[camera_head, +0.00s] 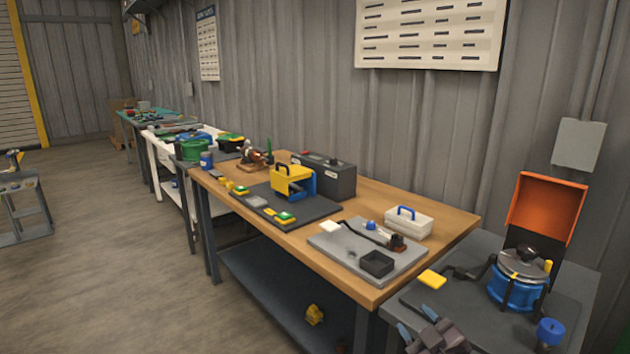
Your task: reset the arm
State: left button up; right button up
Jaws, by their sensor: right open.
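My right gripper (416,322) shows at the bottom edge, right of the middle. Its two blue-tipped fingers are spread apart with nothing between them. It appears in front of the dark table (405,306) at the right, lower left of a yellow block (432,279). Most of my right arm is cut off by the bottom edge. My left gripper is not in the picture.
A blue pot-like device (517,291) and an orange open lid (545,208) stand on the dark table. A blue knob (550,332) is at its front. The wooden workbench (395,276) holds a grey tray, a white box (408,224) and a yellow unit (290,181). Open floor lies left.

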pick_arm(q)
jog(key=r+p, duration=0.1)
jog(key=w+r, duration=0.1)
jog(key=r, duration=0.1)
jog(key=shift+p, duration=0.4)
pick_arm(e)
jog(key=s+d+f+m+g+h, duration=0.1)
jog(key=s+d+f+m+g, duration=0.1)
jog(key=s+f, duration=0.4)
jog(key=s+d+f+m+g+h, duration=0.1)
jog(key=s+f, duration=0.5)
jog(key=s, duration=0.8)
jog(key=s+d+f+m+g+h, duration=0.2)
jog(key=s+d+f+m+h, duration=0.1)
jog(key=s+f, duration=0.4)
jog(key=s+d+m, duration=0.1)
jog(key=s+m, duration=0.1)
jog(key=s, duration=0.1)
jog(key=shift+s+d+g, duration=0.2)
jog(key=shift+s+g, duration=0.1)
jog(key=shift+s, duration=0.05)
jog(key=shift+m, duration=0.3)
